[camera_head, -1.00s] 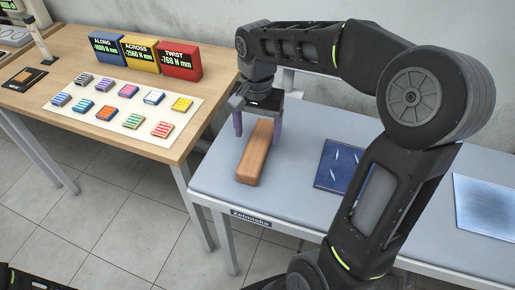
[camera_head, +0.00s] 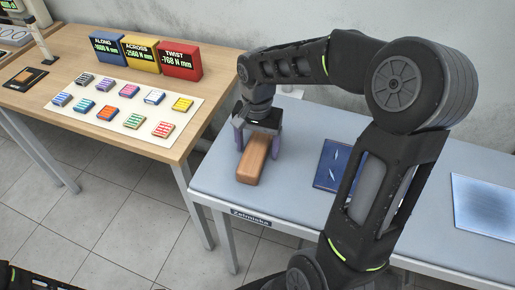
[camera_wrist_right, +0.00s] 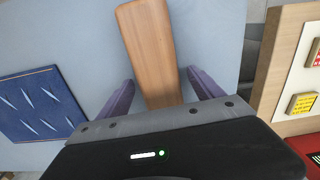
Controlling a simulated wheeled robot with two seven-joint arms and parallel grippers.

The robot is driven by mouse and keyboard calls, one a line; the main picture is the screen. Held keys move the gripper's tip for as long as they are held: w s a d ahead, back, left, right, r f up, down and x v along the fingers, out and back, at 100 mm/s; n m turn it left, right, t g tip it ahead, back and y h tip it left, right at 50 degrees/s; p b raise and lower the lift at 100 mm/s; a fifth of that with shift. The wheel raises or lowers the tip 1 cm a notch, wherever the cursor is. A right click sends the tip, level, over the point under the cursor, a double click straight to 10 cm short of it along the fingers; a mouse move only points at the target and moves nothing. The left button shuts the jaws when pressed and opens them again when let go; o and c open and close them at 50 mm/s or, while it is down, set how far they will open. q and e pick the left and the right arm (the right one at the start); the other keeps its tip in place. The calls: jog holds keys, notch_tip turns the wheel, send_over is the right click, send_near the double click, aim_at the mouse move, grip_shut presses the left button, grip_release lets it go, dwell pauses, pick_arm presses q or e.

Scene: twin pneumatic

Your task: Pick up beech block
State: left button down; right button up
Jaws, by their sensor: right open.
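The beech block (camera_head: 253,163) is a long brown wooden bar lying flat on the grey-blue table. It also shows in the right wrist view (camera_wrist_right: 148,45), running lengthwise away from the gripper. My right gripper (camera_head: 257,150) is open, with its purple fingers on either side of the block's far part. In the right wrist view the fingertips (camera_wrist_right: 157,84) flank the block, with a gap visible on each side. Whether the fingertips reach the table I cannot tell. My left gripper is not in view.
A blue panel with white slits (camera_head: 330,165) lies right of the block, and a pale glowing panel (camera_head: 487,207) lies farther right. A wooden table (camera_head: 130,155) at left holds several coloured small blocks and three display boxes (camera_head: 140,52). The grey table is clear in front.

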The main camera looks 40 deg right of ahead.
aim_at(257, 144)
jog(key=c, duration=1.5)
jog(key=shift+c, duration=0.2)
notch_tip(257, 144, up, 10)
jog(key=shift+r+b, duration=0.1)
jog(key=shift+b, duration=0.2)
